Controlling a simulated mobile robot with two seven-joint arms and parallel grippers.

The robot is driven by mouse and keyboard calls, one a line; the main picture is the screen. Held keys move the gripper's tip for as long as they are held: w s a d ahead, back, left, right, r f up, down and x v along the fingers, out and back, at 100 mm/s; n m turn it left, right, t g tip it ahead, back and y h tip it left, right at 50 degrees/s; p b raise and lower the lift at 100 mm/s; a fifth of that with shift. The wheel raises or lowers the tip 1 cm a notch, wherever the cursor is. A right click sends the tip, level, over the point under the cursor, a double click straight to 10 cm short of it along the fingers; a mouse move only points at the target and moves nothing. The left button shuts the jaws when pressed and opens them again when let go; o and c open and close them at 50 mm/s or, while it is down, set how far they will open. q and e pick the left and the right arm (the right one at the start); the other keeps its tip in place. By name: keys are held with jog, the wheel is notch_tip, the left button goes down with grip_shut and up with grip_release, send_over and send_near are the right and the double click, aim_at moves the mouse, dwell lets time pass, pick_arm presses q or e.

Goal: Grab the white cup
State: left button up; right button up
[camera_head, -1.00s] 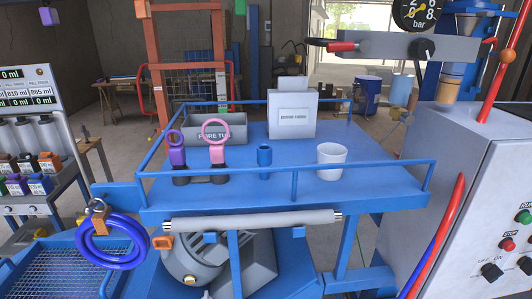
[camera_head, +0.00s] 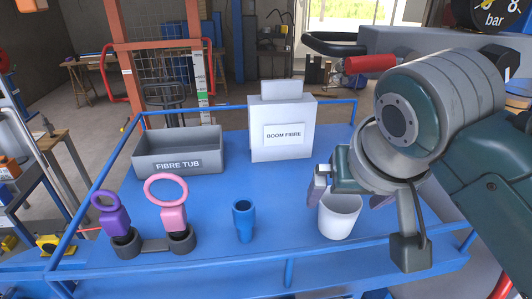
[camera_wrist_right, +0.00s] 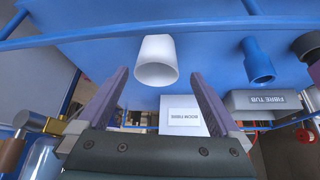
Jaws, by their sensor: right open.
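The white cup (camera_head: 340,218) stands upright on the blue table (camera_head: 215,215), near its front rail and right of the blue cup (camera_head: 244,220). My right gripper (camera_head: 350,196) is open above and around the upper part of the cup in the head view, partly covering its rim. In the right wrist view the white cup (camera_wrist_right: 157,62) shows in the gap between the two spread fingers of my right gripper (camera_wrist_right: 158,75), around and beyond their tips. I cannot tell whether a finger touches it. My left gripper is not in view.
A pink-ringed tool (camera_head: 172,215) and a purple one (camera_head: 115,222) stand in dark holders at the left. A grey fibre tub (camera_head: 180,152) and a white Boom Fibre box (camera_head: 283,140) stand behind. A blue rail (camera_head: 230,262) edges the table.

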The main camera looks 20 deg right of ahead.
aim_at(338, 210)
jog(key=shift+x, duration=1)
jog(key=shift+w+d+f+p, duration=0.2)
jog(key=shift+f+p, duration=0.2)
jog(key=shift+p, duration=0.3)
jog(key=p+x, duration=0.1)
jog(key=x, duration=0.2)
jog(key=shift+d, duration=0.1)
jog(key=shift+w+d+f, duration=0.1)
jog(key=shift+w+f, duration=0.1)
jog(key=shift+f, duration=0.4)
jog(key=c, duration=1.2)
jog(key=shift+c, duration=0.2)
jog(key=shift+r, duration=0.15)
